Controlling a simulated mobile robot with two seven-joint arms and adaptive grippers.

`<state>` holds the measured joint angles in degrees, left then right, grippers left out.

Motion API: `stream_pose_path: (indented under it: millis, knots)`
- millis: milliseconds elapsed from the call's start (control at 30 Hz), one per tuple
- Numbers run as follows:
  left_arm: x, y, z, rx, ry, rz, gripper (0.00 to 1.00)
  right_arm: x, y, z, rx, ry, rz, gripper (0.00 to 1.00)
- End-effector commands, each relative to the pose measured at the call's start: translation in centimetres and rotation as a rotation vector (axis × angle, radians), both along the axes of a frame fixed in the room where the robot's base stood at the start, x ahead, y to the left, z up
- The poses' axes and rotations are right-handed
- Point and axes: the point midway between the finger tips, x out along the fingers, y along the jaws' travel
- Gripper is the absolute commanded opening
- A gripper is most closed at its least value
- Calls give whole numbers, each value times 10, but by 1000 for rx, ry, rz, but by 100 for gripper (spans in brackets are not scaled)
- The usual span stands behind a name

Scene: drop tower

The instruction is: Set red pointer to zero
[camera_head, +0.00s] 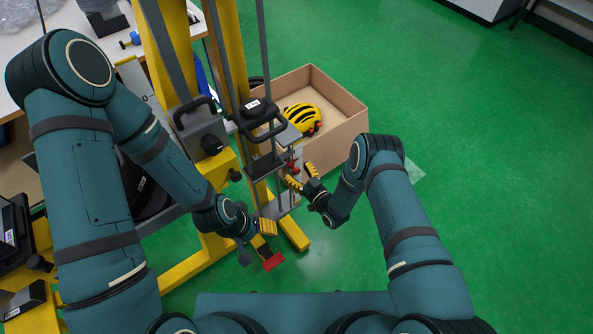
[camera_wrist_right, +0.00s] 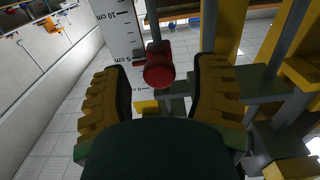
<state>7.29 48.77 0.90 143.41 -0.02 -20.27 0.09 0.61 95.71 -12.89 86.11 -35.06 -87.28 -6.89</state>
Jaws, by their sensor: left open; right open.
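The red pointer (camera_wrist_right: 159,72) shows in the right wrist view as a round red knob in front of a white centimetre scale (camera_wrist_right: 121,35). The scale's 10 cm mark is above the knob, and the 5 cm mark is near its height. In the head view the pointer (camera_head: 293,168) is a small red spot low on the tower. My right gripper (camera_head: 302,177) is open, with its yellow-padded fingers on either side of the knob and gaps between. My left gripper (camera_head: 267,241) is open, lower and left of the pointer. A red piece (camera_head: 272,262) shows at its tip.
The yellow tower frame (camera_head: 171,55) stands between my arms. A black-handled drop weight (camera_head: 262,118) hangs above the pointer. The green floor (camera_head: 480,150) at right is free.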

Motion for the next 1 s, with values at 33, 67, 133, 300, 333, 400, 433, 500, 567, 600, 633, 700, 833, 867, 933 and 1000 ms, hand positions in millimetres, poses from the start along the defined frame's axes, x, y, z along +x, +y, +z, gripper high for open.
stream_pose_path:
  millis: [33, 67, 133, 300, 333, 400, 433, 500, 567, 600, 633, 700, 833, 867, 933, 1000]
  knots:
    - [0, 0, 0, 0, 0, 0, 62, -6, -5, -1, -1, 3, -1, 61]
    - [0, 0, 0, 0, 0, 0, 62, -10, -8, -1, -1, 3, -1, 61]
    - [0, 0, 0, 0, 0, 0, 62, -21, -16, -1, -1, 4, -2, 61]
    - [0, 0, 0, 0, 0, 0, 62, -50, -37, -1, 0, 4, -3, 61]
    - [0, 0, 0, 0, 0, 0, 62, -54, -40, -1, -1, 3, -2, 61]
    - [0, 0, 0, 0, 0, 0, 62, -64, -48, 0, -1, 3, -3, 61]
    - [0, 0, 0, 0, 0, 0, 62, -68, -51, 0, 0, 3, -3, 61]
    - [0, 0, 0, 0, 0, 0, 62, -76, -56, 0, -1, 2, -1, 61]
    - [0, 0, 0, 0, 0, 0, 62, -81, -60, 0, -1, 0, -2, 61]
    - [0, 0, 0, 0, 0, 0, 62, -84, -62, 0, -1, 1, -2, 61]
    - [0, 0, 0, 0, 0, 0, 62, -86, -63, 0, 0, 0, -1, 61]
    - [0, 0, 0, 0, 0, 0, 62, -88, -64, 0, 0, 0, -1, 61]
    - [0, 0, 0, 0, 0, 0, 62, -89, -65, 0, 0, -1, 0, 61]
    - [0, 0, 0, 0, 0, 0, 62, -89, -65, 0, 0, -1, 0, 61]
    - [0, 0, 0, 0, 0, 0, 62, -89, -65, 0, 0, -1, 0, 61]
    - [0, 0, 0, 0, 0, 0, 62, -89, -65, 0, 0, -1, 0, 59]
